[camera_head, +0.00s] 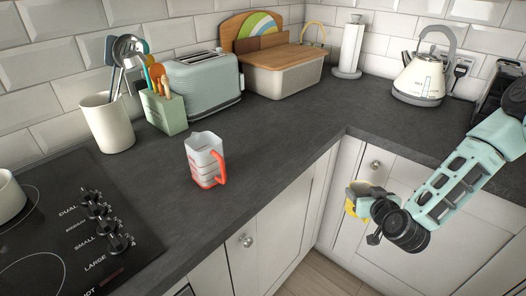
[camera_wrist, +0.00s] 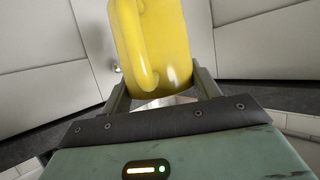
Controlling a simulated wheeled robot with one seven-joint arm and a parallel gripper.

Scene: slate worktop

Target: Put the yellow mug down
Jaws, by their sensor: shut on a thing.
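The yellow mug (camera_wrist: 172,45) is between the two fingers of my gripper (camera_wrist: 162,95) in the wrist view, with its handle towards the left of that picture. My gripper is shut on it. In the head view the mug (camera_head: 352,206) shows only in part, beside my gripper (camera_head: 362,198), in front of the white cabinet doors and below the worktop's edge. My wrist and gripper hide the rest of it. The slate worktop (camera_head: 275,125) lies behind and to the left of the mug, which is apart from it.
A measuring jug (camera_head: 203,158) with a red handle stands near the worktop's front edge. A toaster (camera_head: 204,84), a bread bin (camera_head: 284,74), a paper towel holder (camera_head: 348,52) and a kettle (camera_head: 420,78) line the back. The hob (camera_head: 50,240) is at left. Worktop right of the jug is clear.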

